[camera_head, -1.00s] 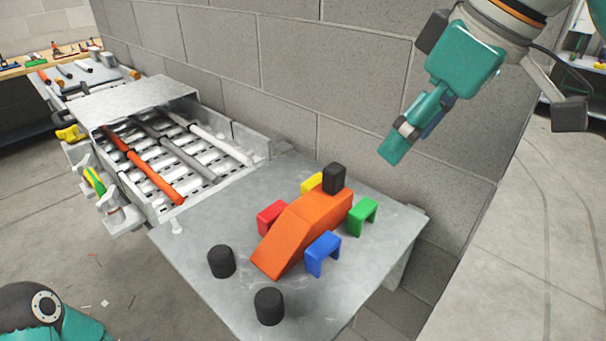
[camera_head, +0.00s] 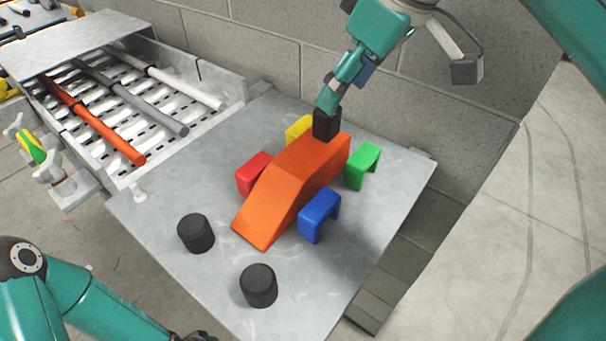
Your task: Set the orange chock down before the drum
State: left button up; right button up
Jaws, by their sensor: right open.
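The orange chock (camera_head: 290,185), a wedge with a sloped front, lies on the grey metal table (camera_head: 150,215). A black block (camera_head: 326,123) stands at its tall far end. My right gripper (camera_head: 330,98) is open, pointing down over that block at the chock's far end. I cannot tell whether it touches the block. My left arm shows at the lower left, but its gripper is out of view. I see nothing that I can clearly name as the drum.
Red (camera_head: 254,174), yellow (camera_head: 299,130), blue (camera_head: 320,214) and green (camera_head: 363,165) brackets stand close around the chock. Two black pegs (camera_head: 196,233) (camera_head: 259,285) stand near the front. A slatted bed with rods (camera_head: 92,119) lies left; a block wall (camera_head: 265,50) rises behind.

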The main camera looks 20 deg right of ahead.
aim_at(327, 116)
jog(key=shift+a+b+x, duration=0.2)
jog(key=shift+b+x, duration=0.35)
jog(key=shift+x, duration=2.5)
jog(key=shift+s, duration=0.2)
grip_shut()
jog(key=shift+r, duration=0.1)
